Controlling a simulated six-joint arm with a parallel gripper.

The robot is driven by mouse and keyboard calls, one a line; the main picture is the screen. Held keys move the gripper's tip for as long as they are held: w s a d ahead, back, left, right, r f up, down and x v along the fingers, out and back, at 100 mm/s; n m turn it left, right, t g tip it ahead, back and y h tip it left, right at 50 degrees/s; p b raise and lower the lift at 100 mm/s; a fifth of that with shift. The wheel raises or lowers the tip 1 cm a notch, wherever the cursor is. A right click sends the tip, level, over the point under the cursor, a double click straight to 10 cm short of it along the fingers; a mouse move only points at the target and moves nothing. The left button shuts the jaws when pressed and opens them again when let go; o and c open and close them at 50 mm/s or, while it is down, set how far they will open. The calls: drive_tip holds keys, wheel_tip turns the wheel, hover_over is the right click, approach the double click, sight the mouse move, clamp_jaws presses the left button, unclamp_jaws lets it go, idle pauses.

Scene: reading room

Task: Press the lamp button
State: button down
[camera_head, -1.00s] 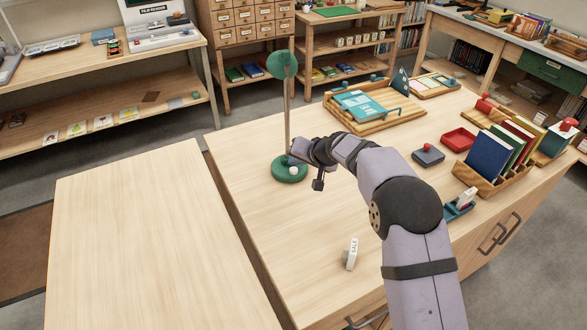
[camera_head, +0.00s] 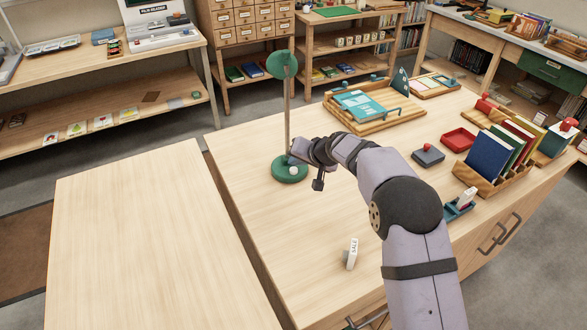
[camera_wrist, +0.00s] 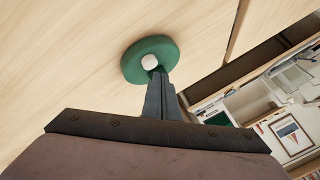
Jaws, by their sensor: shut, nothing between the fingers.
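The lamp has a round green base (camera_head: 285,176), a thin upright pole and a green head (camera_head: 283,64); it stands on the near table's left part. A small white button (camera_head: 293,171) sits on the base. In the wrist view the base (camera_wrist: 130,67) and white button (camera_wrist: 148,61) lie just beyond my fingertips. My gripper (camera_wrist: 157,74) is shut and empty, its tips overlapping the base's edge in the picture, right beside the button. I cannot tell whether they touch it. In the head view my gripper (camera_head: 293,159) is beside the pole, above the base, its fingers barely visible.
A wooden tray (camera_head: 375,126) with teal cards stands behind and right of the lamp. A grey block with a red knob (camera_head: 428,154), a red tray (camera_head: 459,140) and a book rack (camera_head: 490,183) are farther right. A small white labelled piece (camera_head: 352,254) stands in front. Table left of it is clear.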

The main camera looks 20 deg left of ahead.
drive_tip(key=shift+f, duration=0.15)
drive_tip(key=shift+f+b, duration=0.3)
drive_tip(key=shift+b, duration=0.3)
drive_tip(key=shift+f+b, duration=0.35)
drive_tip(key=shift+b, duration=0.1)
idle(0.5)
drive_tip(key=shift+r, duration=0.1)
drive_tip(key=shift+r+p, duration=0.5)
drive_tip(key=shift+r, duration=0.2)
wheel_tip(320, 180, up, 6)
drive_tip(key=p, duration=0.4)
idle(0.5)
